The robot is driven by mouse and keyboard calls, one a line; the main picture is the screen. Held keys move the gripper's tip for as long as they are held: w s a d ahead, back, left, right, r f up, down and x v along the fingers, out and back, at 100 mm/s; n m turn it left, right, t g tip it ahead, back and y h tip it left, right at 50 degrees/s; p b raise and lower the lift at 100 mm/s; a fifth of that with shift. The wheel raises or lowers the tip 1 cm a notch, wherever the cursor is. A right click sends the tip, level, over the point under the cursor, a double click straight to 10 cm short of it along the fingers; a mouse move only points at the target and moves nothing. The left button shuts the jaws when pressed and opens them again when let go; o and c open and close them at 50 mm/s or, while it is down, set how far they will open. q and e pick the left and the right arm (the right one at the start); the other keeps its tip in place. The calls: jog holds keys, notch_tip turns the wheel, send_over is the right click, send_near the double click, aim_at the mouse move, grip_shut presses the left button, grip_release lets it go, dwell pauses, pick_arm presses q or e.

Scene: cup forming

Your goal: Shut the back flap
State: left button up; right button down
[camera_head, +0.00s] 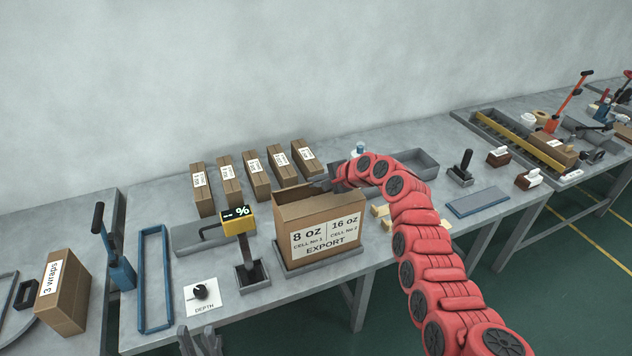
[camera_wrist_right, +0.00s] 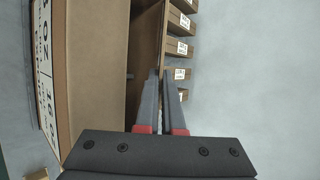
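The brown carton (camera_head: 320,228), labelled "8 oz", "16 oz" and "EXPORT", stands on a grey tray on the bench. Its back flap (camera_head: 303,196) stands up along the far side. In the right wrist view the flap (camera_wrist_right: 148,35) runs down to the fingertips. My right gripper (camera_head: 325,184) is at the carton's back right corner, partly hidden by its own arm. Its fingers (camera_wrist_right: 160,76) are close together at the flap's edge; whether they grip it is unclear. My left gripper (camera_head: 200,338) is low at the front edge, away from the carton, with its fingers apart.
Several labelled cartons (camera_head: 256,176) stand in a row behind. A blue frame (camera_head: 154,279) lies farther left. An empty grey bin (camera_head: 413,165) is behind my right arm.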

jog(key=shift+s+f+b, duration=0.1)
jog(key=shift+f+b, duration=0.3)
jog(key=b, duration=0.1)
jog(key=f+t+b, duration=0.1)
jog(key=b, duration=0.1)
jog(key=shift+s+d+t+y, duration=0.1)
jog(key=shift+s+t+y, duration=0.2)
jog(key=shift+y, duration=0.1)
jog(key=shift+n+b, duration=0.3)
jog(key=shift+b, duration=0.05)
jog(key=shift+r+t, duration=0.3)
jog(key=c, duration=1)
grip_release()
jog(key=shift+c, duration=0.2)
